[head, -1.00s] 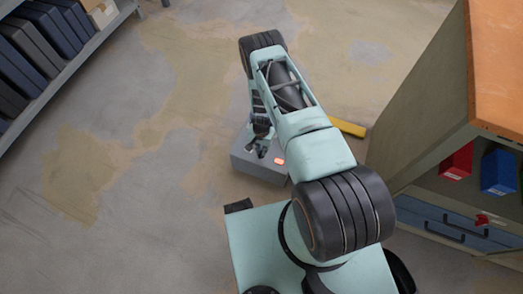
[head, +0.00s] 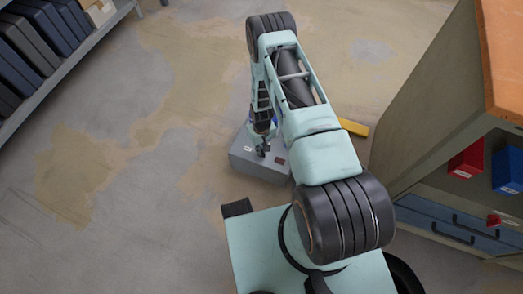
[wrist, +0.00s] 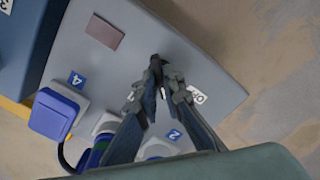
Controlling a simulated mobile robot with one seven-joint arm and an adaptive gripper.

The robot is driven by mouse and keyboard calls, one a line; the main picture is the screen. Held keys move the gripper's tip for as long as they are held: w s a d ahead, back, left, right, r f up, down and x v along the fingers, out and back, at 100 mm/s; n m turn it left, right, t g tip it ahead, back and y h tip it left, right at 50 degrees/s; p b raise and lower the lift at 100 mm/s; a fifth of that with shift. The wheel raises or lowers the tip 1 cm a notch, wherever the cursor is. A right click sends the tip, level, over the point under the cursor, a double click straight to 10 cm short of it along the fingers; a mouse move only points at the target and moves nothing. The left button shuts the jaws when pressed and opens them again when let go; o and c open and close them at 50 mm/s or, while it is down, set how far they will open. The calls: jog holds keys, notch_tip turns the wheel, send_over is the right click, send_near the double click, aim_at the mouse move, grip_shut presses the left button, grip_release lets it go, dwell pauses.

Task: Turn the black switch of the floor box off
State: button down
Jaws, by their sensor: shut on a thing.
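The grey floor box (head: 257,168) stands on the floor in front of my base, partly hidden by my arm in the head view. In the wrist view its grey top (wrist: 180,55) fills the middle. My gripper (wrist: 158,75) points down at it, its fingertips shut on the small black switch (wrist: 156,62). The fingers cover most of the switch. A white label with black letters (wrist: 198,95) lies beside the fingers. A dark red, unlit lamp window (wrist: 104,32) is on the top; it also shows in the head view (head: 280,161).
Sockets marked 4 (wrist: 76,79) and 2 (wrist: 174,134) are near the fingers; a blue plug (wrist: 53,113) sits by the 4. A cabinet (head: 440,120) is at right, a shelf (head: 75,60) at left.

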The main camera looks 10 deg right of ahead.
jog(key=n+b, duration=0.1)
jog(key=n, duration=0.2)
jog(key=shift+f+n, duration=0.1)
jog(key=shift+n, duration=0.3)
jog(key=shift+w+n+b, duration=0.1)
jog(key=shift+n+b, duration=0.65)
jog(key=shift+n, duration=1.15)
jog(key=c, duration=2.1)
grip_release()
jog(key=shift+r, duration=0.2)
notch_tip(320, 180, up, 12)
jog(key=shift+f, duration=0.1)
